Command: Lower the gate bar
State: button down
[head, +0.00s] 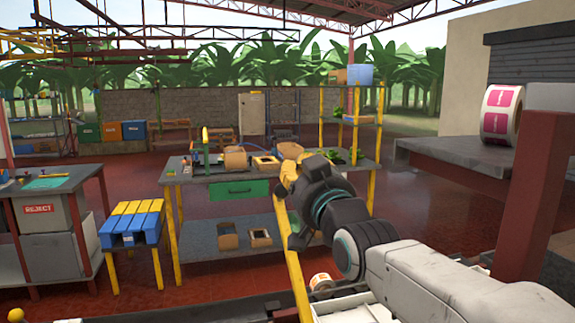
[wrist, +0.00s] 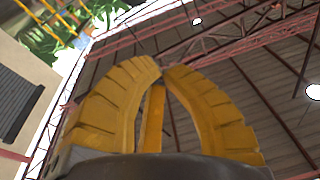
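The gate bar (head: 296,280) is a thin yellow bar that stands nearly upright, leaning a little, in front of the workbench in the head view. Its upper part is hidden behind my gripper (head: 289,177), which is at its upper end. In the wrist view the yellow fingers of my gripper (wrist: 161,72) curve in and close together at the tips. The gate bar (wrist: 152,118) shows in the gap between them, and the fingers look shut on it. The bar's lower end and pivot are not clear in the head view.
A workbench (head: 210,174) with boxes and a green drawer stands behind the bar. A blue and yellow pallet stand (head: 131,222) and a reject bin (head: 40,213) are at left. A label roll (head: 501,113) sits on a ledge at right. Red floor is open at middle right.

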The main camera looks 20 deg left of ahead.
jog(key=shift+w+a+f+p, duration=0.6)
jog(key=shift+a+f+p, duration=0.25)
jog(key=shift+p, duration=0.15)
jog(key=shift+w+a+f+p, duration=0.6)
jog(key=shift+a+f+p, duration=0.2)
jog(key=shift+p, duration=0.15)
